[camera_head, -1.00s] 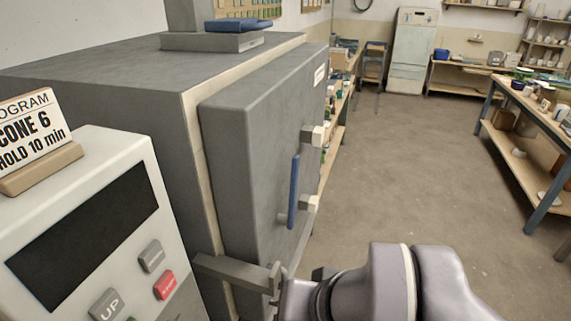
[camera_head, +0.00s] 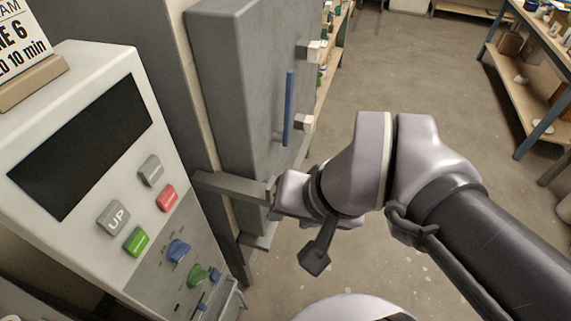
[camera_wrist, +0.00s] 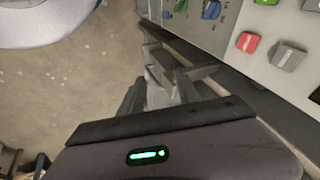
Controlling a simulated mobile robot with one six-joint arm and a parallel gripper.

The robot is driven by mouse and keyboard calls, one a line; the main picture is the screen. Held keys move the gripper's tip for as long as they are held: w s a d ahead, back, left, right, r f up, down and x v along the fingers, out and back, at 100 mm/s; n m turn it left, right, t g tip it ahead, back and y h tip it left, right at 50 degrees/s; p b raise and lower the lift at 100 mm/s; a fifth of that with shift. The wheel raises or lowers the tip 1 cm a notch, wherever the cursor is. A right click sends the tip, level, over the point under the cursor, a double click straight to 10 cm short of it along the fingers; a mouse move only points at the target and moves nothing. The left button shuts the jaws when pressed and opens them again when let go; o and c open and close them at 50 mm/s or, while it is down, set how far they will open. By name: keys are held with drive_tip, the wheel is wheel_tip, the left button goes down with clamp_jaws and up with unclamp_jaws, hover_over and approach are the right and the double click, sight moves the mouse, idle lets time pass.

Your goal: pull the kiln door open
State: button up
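The grey kiln door (camera_head: 242,90) stands at the upper middle of the head view, with a cream strip (camera_head: 198,70) along its left edge. I cannot tell whether it is fully closed or slightly ajar. A blue upright handle (camera_head: 288,108) is on the door's face. A grey horizontal bar (camera_head: 232,187) crosses the door's lower left. My gripper (camera_head: 274,192) is at the bar's right end, below the handle and apart from it. In the wrist view my gripper (camera_wrist: 160,88) is beside grey bar parts (camera_wrist: 172,55); whether its fingers hold them is unclear.
The control panel (camera_head: 110,150) with buttons and knobs is close on the left, with a program sign (camera_head: 22,45) above. A workbench (camera_head: 530,80) stands at the upper right. The floor (camera_head: 400,70) right of the door is clear.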

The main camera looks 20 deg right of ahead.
drive_tip(key=w+d+f+m+g+y+p, duration=0.2)
drive_tip(key=w+d+f+m+y, duration=0.25)
drive_tip(key=f, duration=0.25)
drive_tip(key=w+d+f+m+g+y+p, duration=0.1)
drive_tip(key=w+d+f+m+y, duration=0.3)
drive_tip(key=w+f+m+y, duration=0.15)
drive_tip(key=d+f+m+t+p, duration=0.1)
drive_tip(key=d+f+m+t, duration=0.4)
drive_tip(key=f, duration=0.4)
drive_tip(key=d+f+m+t+p, duration=0.1)
drive_tip(key=d+f+m+t, duration=0.2)
drive_tip(key=f+m+t, duration=0.4)
drive_tip(key=shift+g, duration=0.3)
drive_tip(key=x, duration=0.5)
drive_tip(key=b+x, duration=0.1)
drive_tip(key=x, duration=0.5)
drive_tip(key=f+b+x, duration=0.1)
drive_tip(key=x, duration=0.5)
drive_tip(key=shift+s+a, duration=0.15)
drive_tip(key=shift+a, duration=0.2)
clamp_jaws()
